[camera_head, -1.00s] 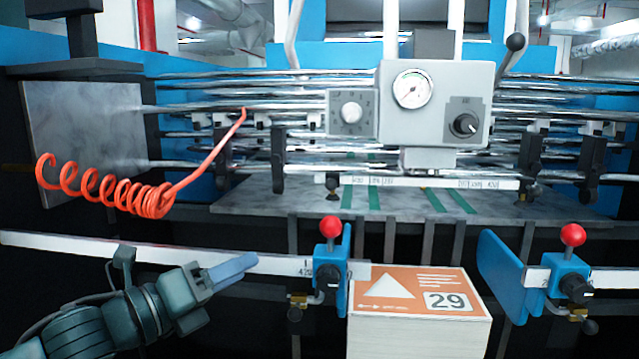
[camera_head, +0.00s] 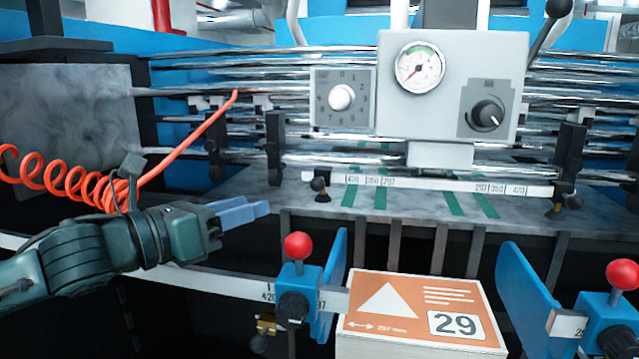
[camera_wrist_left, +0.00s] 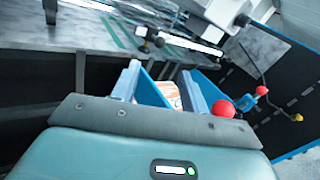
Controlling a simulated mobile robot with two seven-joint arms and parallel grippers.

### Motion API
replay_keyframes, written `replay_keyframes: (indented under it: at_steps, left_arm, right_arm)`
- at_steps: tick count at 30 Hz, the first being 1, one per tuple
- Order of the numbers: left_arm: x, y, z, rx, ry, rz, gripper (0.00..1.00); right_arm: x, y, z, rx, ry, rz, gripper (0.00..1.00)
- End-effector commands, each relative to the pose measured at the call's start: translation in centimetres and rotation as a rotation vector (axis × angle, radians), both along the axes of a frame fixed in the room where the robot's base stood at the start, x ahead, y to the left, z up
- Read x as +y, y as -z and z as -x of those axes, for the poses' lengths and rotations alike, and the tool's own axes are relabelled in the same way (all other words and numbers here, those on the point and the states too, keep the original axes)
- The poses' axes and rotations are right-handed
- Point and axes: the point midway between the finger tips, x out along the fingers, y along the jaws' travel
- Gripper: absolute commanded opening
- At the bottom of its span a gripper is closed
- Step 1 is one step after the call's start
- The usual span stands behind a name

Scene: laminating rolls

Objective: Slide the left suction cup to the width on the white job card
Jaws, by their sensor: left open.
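The left suction cup (camera_head: 322,186) is a small black fitting at the left end of the white scale bar (camera_head: 440,184), which is marked 420, 350 and 297 on both sides. A similar dark cup (camera_head: 558,200) is at the right end. In the wrist view, a small black fitting (camera_wrist_left: 151,40) beyond my fingers looks like the left cup. My left gripper (camera_head: 263,208) is open and empty, left of the left cup and a little lower in the picture. Its two fingers also show in the wrist view (camera_wrist_left: 160,69). I make out no separate white job card. My right gripper is not in view.
An orange-topped stack (camera_head: 410,300) bearing "29" stands between blue side guides (camera_head: 330,285) and (camera_head: 530,300) with red knobs (camera_head: 298,245) and (camera_head: 622,273). A grey control box (camera_head: 450,85) hangs above the scale bar. An orange coiled hose (camera_head: 110,190) runs behind my left arm.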

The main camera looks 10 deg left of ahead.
Motion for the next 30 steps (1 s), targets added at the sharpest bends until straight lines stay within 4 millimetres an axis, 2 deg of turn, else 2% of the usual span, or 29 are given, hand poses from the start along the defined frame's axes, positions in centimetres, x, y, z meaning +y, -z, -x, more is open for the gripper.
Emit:
replay_keyframes:
  at_steps: [7, 21, 30]
  left_arm:
    - [-1.7, -0.3, -2.3, 0.002, 0.006, 0.008, 0.45]
    - [-6.1, -0.2, -9.0, 0.003, 0.003, 0.005, 0.45]
    - [-7.2, 0.0, -10.7, 0.001, 0.001, 0.002, 0.45]
  right_arm:
    - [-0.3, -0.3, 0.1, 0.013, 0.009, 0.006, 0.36]
    - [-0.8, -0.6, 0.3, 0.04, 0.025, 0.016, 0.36]
    - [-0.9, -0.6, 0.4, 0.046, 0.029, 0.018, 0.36]
